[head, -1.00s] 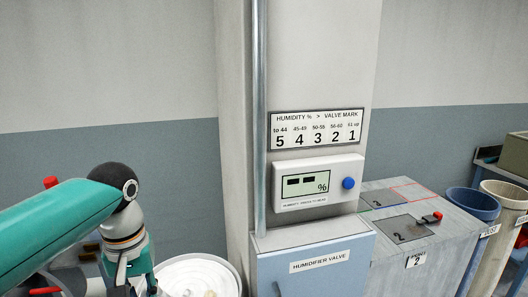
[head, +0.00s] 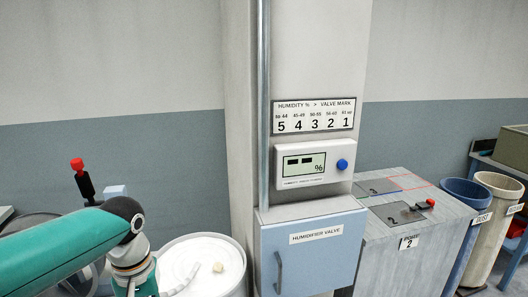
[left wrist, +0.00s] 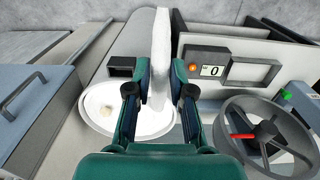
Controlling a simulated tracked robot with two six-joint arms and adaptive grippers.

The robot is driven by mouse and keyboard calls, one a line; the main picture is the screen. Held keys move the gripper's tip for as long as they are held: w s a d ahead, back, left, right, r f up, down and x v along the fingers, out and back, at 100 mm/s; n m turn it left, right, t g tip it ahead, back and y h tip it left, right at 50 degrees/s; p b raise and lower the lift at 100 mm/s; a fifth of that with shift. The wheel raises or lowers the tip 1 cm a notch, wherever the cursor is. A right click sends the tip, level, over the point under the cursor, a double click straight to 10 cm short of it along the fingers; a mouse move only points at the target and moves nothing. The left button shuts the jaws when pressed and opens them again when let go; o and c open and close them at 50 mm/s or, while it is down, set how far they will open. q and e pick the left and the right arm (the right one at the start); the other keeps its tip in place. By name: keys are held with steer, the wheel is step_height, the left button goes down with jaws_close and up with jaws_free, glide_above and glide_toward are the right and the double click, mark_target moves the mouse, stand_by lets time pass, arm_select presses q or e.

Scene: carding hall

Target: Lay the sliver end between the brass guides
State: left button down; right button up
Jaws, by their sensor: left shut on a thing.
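A thick white sliver (left wrist: 161,35) stands between the fingers of my left gripper (left wrist: 159,80) in the left wrist view, reaching up from them. The gripper is shut on it. In the head view my left arm comes in from the left, and its gripper is mostly cut off at the bottom edge. A round white can (head: 200,262) with a small cream lump on top (head: 219,267) stands to its right; its white top also shows below the gripper in the left wrist view (left wrist: 103,122). I cannot make out the brass guides. My right gripper is not in view.
In the left wrist view a panel reading 0 (left wrist: 211,71) and a handwheel with a red mark (left wrist: 262,130) are at right. In the head view the blue humidifier valve cabinet (head: 314,262), the humidity display (head: 304,164) and a grey box marked 2 (head: 440,225) stand right of the can.

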arm_select(q)
step_height(320, 180, down, 20)
steer(key=w+d+m, duration=0.2)
steer(key=m, duration=0.1)
steer(key=shift+w+d+f, duration=0.25)
steer(key=shift+w+d, duration=0.05)
steer(key=shift+d, duration=0.05)
steer(key=shift+d, duration=0.1)
